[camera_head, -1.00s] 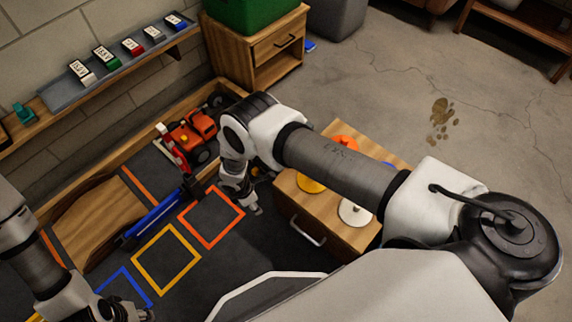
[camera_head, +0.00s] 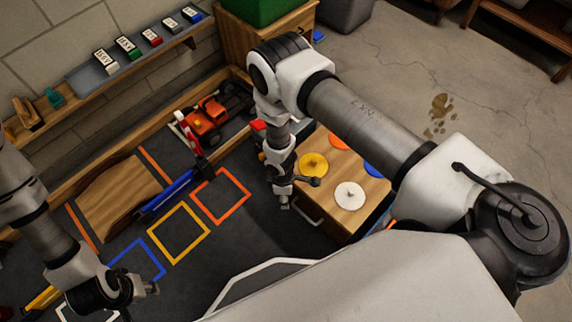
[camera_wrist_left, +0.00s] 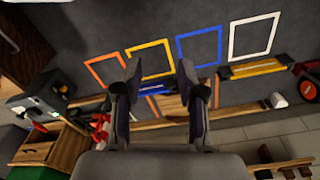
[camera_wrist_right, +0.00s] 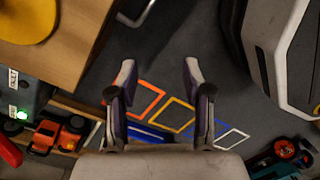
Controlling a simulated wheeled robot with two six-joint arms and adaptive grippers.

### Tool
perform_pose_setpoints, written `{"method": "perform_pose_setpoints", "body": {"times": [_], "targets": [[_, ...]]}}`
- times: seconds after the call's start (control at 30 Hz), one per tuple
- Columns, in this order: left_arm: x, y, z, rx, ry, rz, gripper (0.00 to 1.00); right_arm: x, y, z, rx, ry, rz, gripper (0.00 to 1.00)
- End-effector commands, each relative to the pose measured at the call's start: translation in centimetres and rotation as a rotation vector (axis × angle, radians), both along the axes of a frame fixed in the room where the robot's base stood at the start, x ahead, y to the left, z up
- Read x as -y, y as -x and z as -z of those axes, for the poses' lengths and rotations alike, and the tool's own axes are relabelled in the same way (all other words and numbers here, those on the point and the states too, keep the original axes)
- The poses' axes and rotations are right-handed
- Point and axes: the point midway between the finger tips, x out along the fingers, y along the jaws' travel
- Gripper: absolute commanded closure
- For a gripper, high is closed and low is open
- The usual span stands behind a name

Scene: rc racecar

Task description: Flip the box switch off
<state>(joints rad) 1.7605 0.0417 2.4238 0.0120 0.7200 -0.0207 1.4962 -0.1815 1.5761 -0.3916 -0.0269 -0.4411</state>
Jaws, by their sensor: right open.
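The grey switch box (camera_wrist_right: 32,92) is at the left edge of the right wrist view, with a lit green lamp (camera_wrist_right: 22,113), white labels and a red lever-like part (camera_wrist_right: 8,150). It also shows at the left of the left wrist view (camera_wrist_left: 28,102). In the head view my right arm hides most of it. My right gripper (camera_wrist_right: 155,72) is open and empty over the dark floor, apart from the box. My left gripper (camera_head: 150,289) is open and empty at the lower left, far from the box; its spread fingers show in the left wrist view (camera_wrist_left: 160,66).
A wooden cabinet (camera_head: 322,195) with coloured discs stands right of my right gripper. An orange racecar (camera_head: 207,118) sits behind a barrier by the wall. Coloured floor squares (camera_head: 219,195), a wooden ramp (camera_head: 118,198) and a wall shelf (camera_head: 95,75) lie to the left.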

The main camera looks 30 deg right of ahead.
Motion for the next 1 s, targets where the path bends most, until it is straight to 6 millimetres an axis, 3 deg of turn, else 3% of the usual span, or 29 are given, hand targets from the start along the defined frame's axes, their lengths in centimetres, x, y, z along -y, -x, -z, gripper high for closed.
{"method": "perform_pose_setpoints", "body": {"times": [0.43,0.57,0.6,0.73,1.0], "targets": [[0.0,0.0,0.0,0.000,0.000,0.000,0.60,0.0,-0.1,0.0,0.001,0.000,-0.003,0.50],[0.0,0.0,0.1,-0.001,0.000,0.000,0.60,0.5,-2.0,-1.1,0.033,0.002,0.011,0.50],[0.0,0.1,0.1,-0.002,0.000,0.000,0.60,1.5,-2.5,-2.2,0.038,0.006,0.032,0.50],[0.0,0.6,0.1,-0.014,0.001,0.002,0.60,4.4,2.1,-5.3,-0.023,0.009,0.181,0.50],[0.2,1.6,0.0,-0.041,0.006,-0.001,0.60,6.3,11.9,-11.5,-0.031,0.004,0.661,0.50]]}}
